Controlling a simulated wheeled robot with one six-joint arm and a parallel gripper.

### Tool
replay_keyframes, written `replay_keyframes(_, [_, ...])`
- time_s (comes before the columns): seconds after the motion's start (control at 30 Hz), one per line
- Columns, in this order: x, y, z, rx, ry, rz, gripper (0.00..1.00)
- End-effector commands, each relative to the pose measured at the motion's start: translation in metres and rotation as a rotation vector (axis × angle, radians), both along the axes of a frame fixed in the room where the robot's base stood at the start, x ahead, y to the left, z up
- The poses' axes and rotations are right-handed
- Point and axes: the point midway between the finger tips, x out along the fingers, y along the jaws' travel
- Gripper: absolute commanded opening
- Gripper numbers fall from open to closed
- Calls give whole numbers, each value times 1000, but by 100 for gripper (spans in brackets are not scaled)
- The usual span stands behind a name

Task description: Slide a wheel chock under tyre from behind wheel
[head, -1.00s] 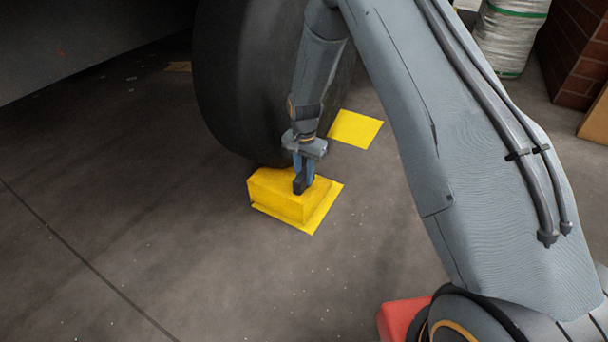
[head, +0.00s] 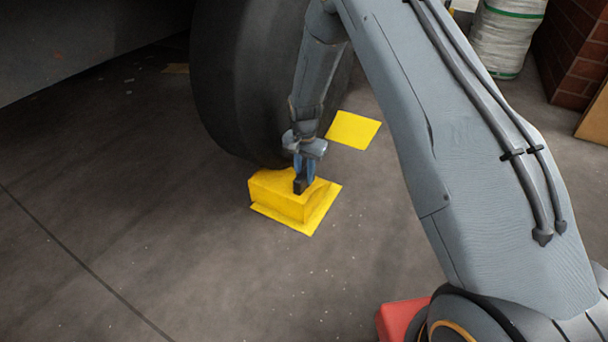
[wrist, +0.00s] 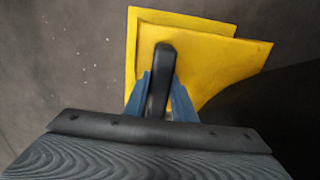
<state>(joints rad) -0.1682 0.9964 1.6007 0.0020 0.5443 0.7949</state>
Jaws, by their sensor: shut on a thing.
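The yellow wheel chock (head: 275,200) sits at the foot of the dark tyre (head: 235,85), over a yellow floor patch (head: 325,210) that shows along its right and front edges. In the wrist view the chock (wrist: 215,55) lies in front of my gripper, with its narrowing end toward the dark tyre (wrist: 285,110) at the right. My gripper (head: 303,183) points down and is shut on the chock; its fingers (wrist: 162,75) also show in the wrist view. Whether the chock touches the tyre is hard to tell.
A second yellow patch (head: 353,130) lies on the floor right of the tyre. A vehicle's dark underside (head: 80,40) hangs at the upper left. A white sack (head: 508,35) and a brick pillar (head: 580,55) stand at the back right. The floor at the left and front is clear.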

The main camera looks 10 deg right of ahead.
Motion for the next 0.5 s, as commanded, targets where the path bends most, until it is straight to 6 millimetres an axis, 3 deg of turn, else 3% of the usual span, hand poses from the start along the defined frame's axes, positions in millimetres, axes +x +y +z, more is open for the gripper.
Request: replay_keyframes(0.5, [1, 0, -5, 0, -3, 0, 0])
